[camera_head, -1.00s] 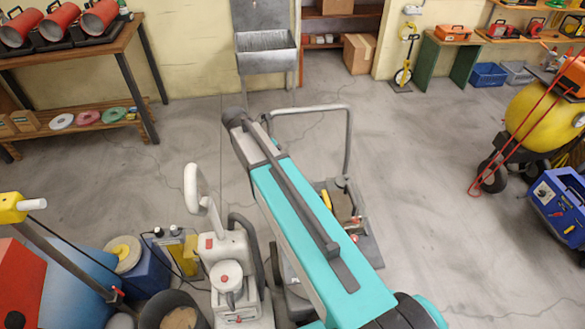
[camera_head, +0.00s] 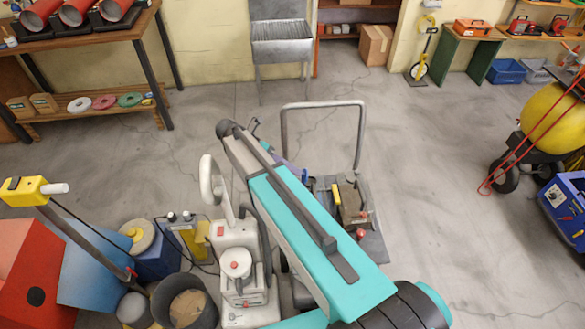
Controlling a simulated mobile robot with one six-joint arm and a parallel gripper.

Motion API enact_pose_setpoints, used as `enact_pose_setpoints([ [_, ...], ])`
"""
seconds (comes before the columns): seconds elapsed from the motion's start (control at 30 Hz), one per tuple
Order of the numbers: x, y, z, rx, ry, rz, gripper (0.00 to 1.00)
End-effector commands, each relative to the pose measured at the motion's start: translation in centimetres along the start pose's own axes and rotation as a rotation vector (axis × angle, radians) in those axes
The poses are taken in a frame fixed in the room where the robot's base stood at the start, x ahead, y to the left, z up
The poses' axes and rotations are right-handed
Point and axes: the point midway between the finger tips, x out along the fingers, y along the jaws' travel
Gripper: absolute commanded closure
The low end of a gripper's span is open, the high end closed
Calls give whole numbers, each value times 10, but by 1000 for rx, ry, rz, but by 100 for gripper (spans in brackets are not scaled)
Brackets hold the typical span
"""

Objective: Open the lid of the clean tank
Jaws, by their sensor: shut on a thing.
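A white floor-cleaning machine (camera_head: 238,284) with a looped white handle (camera_head: 211,182) and a round white cap (camera_head: 235,262) stands just left of my teal arm. It may carry the clean tank, but no label is readable, so I cannot tell which part is the tank or its lid. My arm crosses the middle of the view and hides part of the machine's right side. My gripper is not visible; it seems to be hidden behind or below the arm.
A cart with a grey tubular handle (camera_head: 322,106) stands right of and behind my arm. Open floor (camera_head: 440,170) lies to the right.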

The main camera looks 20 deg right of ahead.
Motion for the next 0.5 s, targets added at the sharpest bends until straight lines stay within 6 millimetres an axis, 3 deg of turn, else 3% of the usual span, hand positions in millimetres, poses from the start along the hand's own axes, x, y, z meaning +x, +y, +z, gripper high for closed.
enact_pose_setpoints([
  [0.1, 0, 0, 0, -1, 2, -1, 100],
  [0.13, 0, 0, 0, -1, 2, -1, 82],
  [0.23, 0, 0, 0, -1, 2, -1, 66],
  [0.5, 0, 0, 0, -1, 1, 0, 66],
])
